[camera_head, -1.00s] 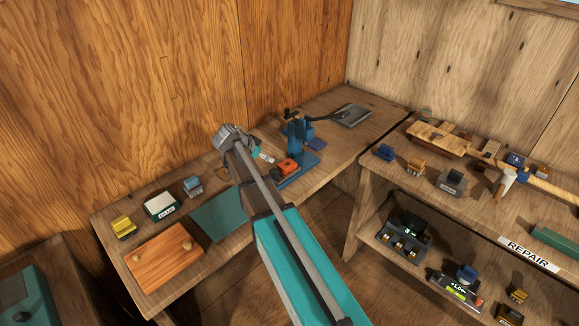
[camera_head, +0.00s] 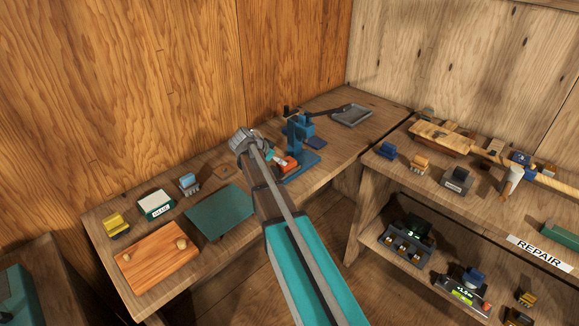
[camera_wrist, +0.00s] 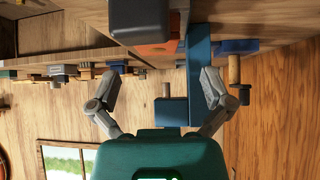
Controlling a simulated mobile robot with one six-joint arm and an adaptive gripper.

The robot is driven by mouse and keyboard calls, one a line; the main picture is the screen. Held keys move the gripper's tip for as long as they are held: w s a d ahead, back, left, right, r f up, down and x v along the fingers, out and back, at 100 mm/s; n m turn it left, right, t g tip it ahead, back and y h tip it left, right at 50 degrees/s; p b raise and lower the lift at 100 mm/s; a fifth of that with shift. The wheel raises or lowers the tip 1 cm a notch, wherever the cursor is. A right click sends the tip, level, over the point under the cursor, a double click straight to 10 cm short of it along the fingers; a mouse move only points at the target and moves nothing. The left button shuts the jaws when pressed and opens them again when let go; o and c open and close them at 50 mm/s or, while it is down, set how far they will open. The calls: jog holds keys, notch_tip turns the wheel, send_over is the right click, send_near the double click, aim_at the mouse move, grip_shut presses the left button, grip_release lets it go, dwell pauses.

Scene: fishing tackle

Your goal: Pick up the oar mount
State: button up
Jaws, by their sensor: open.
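I cannot tell for certain which thing is the oar mount. An orange-red piece (camera_head: 288,163) lies by the foot of a blue press (camera_head: 300,135) on the bench, close to the end of my arm. In the wrist view, which is upside down, my gripper (camera_wrist: 162,74) is open, with its two fingers spread and nothing between them. A dark grey rounded block (camera_wrist: 146,22) stands at the top edge, in front of an orange surface (camera_wrist: 158,48). The blue press (camera_wrist: 200,75) rises behind the right finger. In the head view my wrist hides most of the gripper.
A green mat (camera_head: 218,213), a wooden board with two knobs (camera_head: 160,258) and small boxes lie on the left of the bench. A grey tray (camera_head: 352,116) lies at the far end. Crowded shelves labelled REPAIR (camera_head: 540,250) stand at the right. A wall closes the back.

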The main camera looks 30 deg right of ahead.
dwell(0.3)
jog(key=b+x, duration=0.2)
jog(key=x, duration=0.1)
jog(key=shift+f, duration=0.2)
jog(key=shift+b+x, duration=0.9)
jog(key=shift+x, duration=0.05)
jog(key=shift+r, duration=0.1)
jog(key=c, duration=1.3)
jog(key=shift+w+r, duration=0.1)
jog(key=shift+r, duration=0.05)
